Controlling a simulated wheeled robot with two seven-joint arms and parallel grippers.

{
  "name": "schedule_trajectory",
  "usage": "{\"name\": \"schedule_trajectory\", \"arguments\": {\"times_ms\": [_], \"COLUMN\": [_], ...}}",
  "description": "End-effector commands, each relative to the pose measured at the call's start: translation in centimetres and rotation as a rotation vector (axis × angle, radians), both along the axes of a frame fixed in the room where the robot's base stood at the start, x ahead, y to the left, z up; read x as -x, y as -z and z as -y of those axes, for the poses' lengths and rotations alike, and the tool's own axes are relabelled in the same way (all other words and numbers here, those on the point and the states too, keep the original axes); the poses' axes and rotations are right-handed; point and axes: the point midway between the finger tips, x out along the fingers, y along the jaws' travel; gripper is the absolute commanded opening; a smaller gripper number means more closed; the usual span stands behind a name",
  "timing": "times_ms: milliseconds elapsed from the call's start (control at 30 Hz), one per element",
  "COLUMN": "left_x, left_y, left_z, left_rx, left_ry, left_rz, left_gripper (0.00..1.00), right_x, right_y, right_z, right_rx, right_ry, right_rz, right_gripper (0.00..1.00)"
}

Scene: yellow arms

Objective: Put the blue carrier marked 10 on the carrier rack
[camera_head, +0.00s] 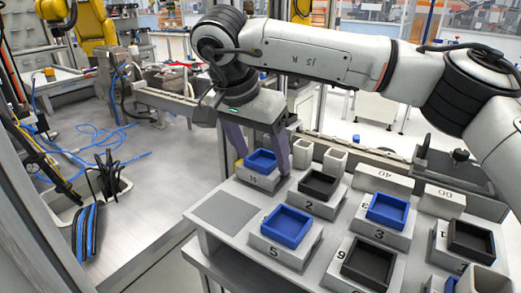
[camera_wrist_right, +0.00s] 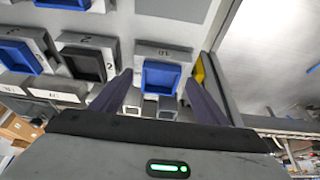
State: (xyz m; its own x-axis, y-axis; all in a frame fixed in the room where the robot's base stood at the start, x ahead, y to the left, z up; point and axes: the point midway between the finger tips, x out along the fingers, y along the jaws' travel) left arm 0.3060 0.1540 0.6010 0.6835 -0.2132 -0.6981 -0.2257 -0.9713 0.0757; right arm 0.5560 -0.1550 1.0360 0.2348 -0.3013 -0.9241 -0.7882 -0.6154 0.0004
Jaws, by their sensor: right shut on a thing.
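A small square blue carrier (camera_head: 262,160) is at the back left of the grey rack surface (camera_head: 275,278), at a grey block whose mark I cannot read surely. My right gripper (camera_head: 255,158) is above it, pointing down, with one finger on each side. In the right wrist view the blue carrier (camera_wrist_right: 161,77) shows between the two fingertips of my right gripper (camera_wrist_right: 158,80), which is shut on it. Whether it is clear of its block I cannot tell. My left gripper is not in view.
More blue carriers (camera_head: 286,226) and black carriers (camera_head: 318,185) sit on numbered grey blocks. Grey square cups (camera_head: 303,153) stand just right of my gripper. A bare dark grey pad (camera_head: 220,212) lies at the front left. A metal frame post (camera_head: 195,100) stands left of my gripper.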

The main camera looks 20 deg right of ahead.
Motion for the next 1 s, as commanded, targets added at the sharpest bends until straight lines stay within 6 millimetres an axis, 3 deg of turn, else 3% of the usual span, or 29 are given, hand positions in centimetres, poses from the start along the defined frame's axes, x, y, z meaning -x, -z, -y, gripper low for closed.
{"name": "schedule_trajectory", "arguments": {"times_ms": [367, 400, 533, 1000], "left_x": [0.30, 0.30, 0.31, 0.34], "left_y": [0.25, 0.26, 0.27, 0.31], "left_z": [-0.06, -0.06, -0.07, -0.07], "left_rx": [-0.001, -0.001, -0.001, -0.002], "left_ry": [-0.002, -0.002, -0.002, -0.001], "left_rz": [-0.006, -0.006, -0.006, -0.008], "left_gripper": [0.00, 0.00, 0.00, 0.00], "right_x": [-0.02, -0.03, -0.02, 0.00], "right_y": [0.28, 0.28, 0.29, 0.38], "right_z": [0.01, 0.02, 0.01, 0.00], "right_rx": [-0.001, -0.001, -0.001, 0.000], "right_ry": [0.000, 0.000, 0.000, 0.000], "right_rz": [0.002, 0.002, 0.002, 0.000], "right_gripper": [0.37, 0.70, 0.90, 0.90]}}
